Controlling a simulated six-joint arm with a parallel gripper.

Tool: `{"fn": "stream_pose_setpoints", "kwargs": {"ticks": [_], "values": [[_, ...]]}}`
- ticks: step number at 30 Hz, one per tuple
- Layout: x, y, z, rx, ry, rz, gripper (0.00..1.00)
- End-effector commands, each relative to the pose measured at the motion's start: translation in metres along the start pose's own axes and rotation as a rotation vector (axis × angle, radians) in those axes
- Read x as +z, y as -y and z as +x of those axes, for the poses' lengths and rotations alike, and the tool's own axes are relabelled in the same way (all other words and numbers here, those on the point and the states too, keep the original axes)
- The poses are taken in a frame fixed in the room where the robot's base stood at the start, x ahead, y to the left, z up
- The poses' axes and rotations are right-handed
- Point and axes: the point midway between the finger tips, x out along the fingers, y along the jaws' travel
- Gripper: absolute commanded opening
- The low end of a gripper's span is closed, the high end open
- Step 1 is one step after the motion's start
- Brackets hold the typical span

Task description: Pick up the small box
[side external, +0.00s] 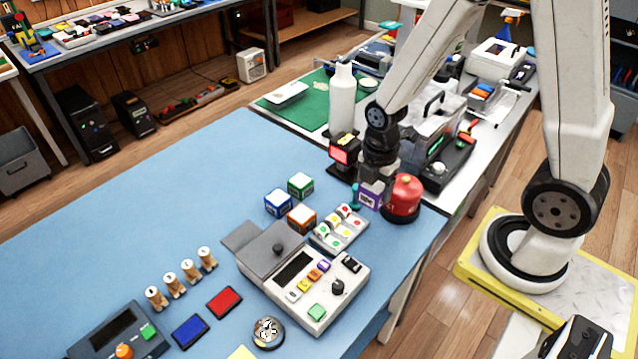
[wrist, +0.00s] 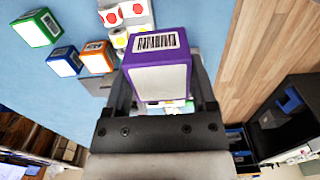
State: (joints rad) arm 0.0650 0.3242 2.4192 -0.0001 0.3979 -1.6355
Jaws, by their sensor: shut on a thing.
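A small purple box (side external: 369,198) with a white face is between the fingers of my gripper (side external: 374,186) near the right edge of the blue table. In the wrist view the purple box (wrist: 158,45) fills the space between the two dark fingers of my gripper (wrist: 160,85), with a barcode label on top. My gripper is shut on it. Part of the box's lower end is hidden by the fingers. I cannot tell whether the box touches the table. Green (side external: 300,185), blue (side external: 278,202) and orange (side external: 302,217) small boxes stand to the left.
A red round-topped canister (side external: 405,193) stands close right of the purple box. A tray of coloured round-marked items (side external: 340,229) lies in front, then a grey scale-like device (side external: 300,280). A black device with a red screen (side external: 342,155) is behind.

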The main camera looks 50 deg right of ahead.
Motion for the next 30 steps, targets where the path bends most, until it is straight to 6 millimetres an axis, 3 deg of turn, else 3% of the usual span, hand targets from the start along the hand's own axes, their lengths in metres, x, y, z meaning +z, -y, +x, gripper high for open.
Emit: {"fn": "stream_pose_setpoints", "kwargs": {"ticks": [22, 30], "values": [[0.000, 0.000, -0.001, 0.000, 0.000, 0.000, 0.13], [0.004, -0.022, 0.001, 0.000, 0.000, 0.000, 0.13]]}}
